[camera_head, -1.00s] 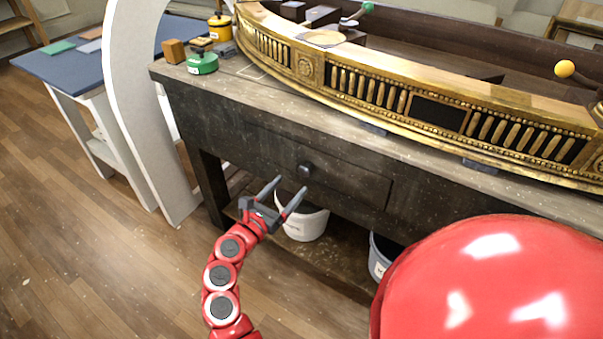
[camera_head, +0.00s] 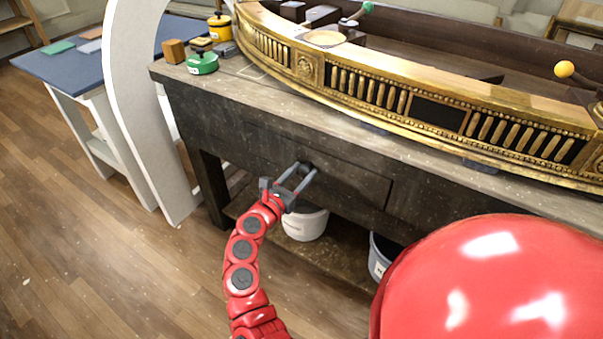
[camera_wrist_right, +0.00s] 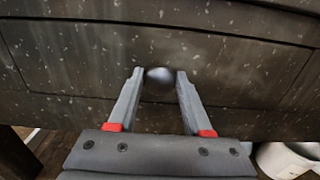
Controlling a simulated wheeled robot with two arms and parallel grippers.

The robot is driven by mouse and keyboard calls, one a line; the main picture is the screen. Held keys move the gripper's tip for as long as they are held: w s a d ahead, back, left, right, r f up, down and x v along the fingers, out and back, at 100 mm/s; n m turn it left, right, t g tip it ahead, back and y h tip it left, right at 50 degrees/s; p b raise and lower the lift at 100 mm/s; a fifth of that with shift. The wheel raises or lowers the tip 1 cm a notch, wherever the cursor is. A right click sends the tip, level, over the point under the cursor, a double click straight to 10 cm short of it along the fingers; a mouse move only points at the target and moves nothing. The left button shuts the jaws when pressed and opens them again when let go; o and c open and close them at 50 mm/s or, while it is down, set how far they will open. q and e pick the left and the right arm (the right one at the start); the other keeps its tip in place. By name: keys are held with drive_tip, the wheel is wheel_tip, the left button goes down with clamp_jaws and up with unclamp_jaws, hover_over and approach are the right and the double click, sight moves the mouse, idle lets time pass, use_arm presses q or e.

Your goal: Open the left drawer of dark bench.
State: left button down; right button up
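The dark bench (camera_head: 220,121) has a drawer (camera_head: 350,183) in its front, and the drawer looks shut. A round dark knob (camera_wrist_right: 159,82) sits on the drawer front, between my right gripper's fingertips in the right wrist view. My right gripper (camera_head: 307,170) reaches it from below left in the head view, where the fingers partly hide the knob. My left gripper is not in view.
A gilt curved piece (camera_head: 385,95) lies on the bench top. A white bucket (camera_head: 305,224) and a grey bucket (camera_head: 381,256) sit on the low shelf. A white arched panel (camera_head: 140,110) stands left. The floor in front is open.

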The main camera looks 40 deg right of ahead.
clamp_jaws()
idle(1.0)
